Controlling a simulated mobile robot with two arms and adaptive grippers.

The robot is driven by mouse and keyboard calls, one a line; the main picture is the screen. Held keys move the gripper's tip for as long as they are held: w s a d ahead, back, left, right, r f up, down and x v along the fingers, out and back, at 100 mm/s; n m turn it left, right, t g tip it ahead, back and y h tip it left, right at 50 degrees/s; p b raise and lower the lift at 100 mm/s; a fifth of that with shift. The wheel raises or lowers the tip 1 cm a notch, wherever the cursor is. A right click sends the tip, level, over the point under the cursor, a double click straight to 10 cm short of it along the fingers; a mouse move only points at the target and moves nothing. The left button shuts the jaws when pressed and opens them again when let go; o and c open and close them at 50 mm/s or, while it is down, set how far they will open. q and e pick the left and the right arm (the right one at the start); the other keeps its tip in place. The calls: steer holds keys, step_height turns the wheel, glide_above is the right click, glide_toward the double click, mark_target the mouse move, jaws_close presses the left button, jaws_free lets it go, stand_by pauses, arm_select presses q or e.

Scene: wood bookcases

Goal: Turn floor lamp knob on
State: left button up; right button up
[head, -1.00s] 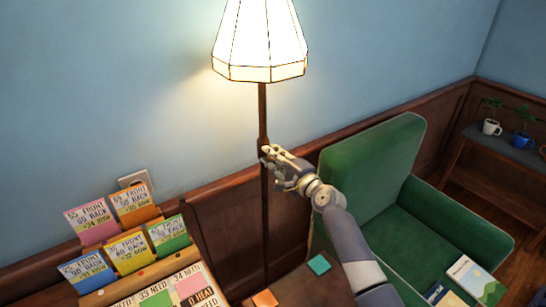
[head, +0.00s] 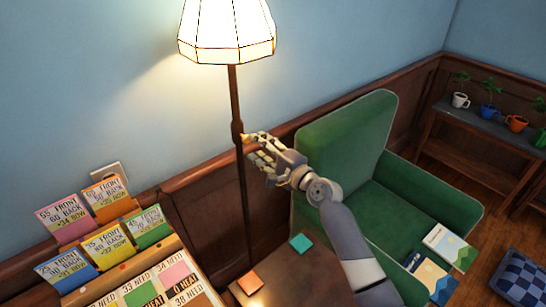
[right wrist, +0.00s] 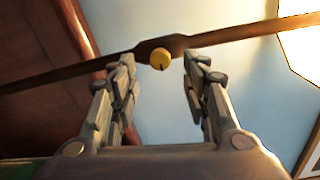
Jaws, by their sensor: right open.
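The floor lamp has a lit, glowing white shade (head: 226,32) on a thin dark pole (head: 242,185) in front of the blue wall. My right gripper (head: 254,147) is open beside the pole, close to the knob. In the right wrist view, the two fingers of the right gripper (right wrist: 158,80) stand apart to either side of the knob, with a gap on each side. My left gripper is out of view.
A rack of colored cards (head: 107,245) is at lower left. A wooden table (head: 310,280) with small colored squares lies below my right arm. A shelf with potted plants (head: 470,122) is at far right.

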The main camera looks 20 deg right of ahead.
steer(key=v, duration=0.6)
stand_by(0.4)
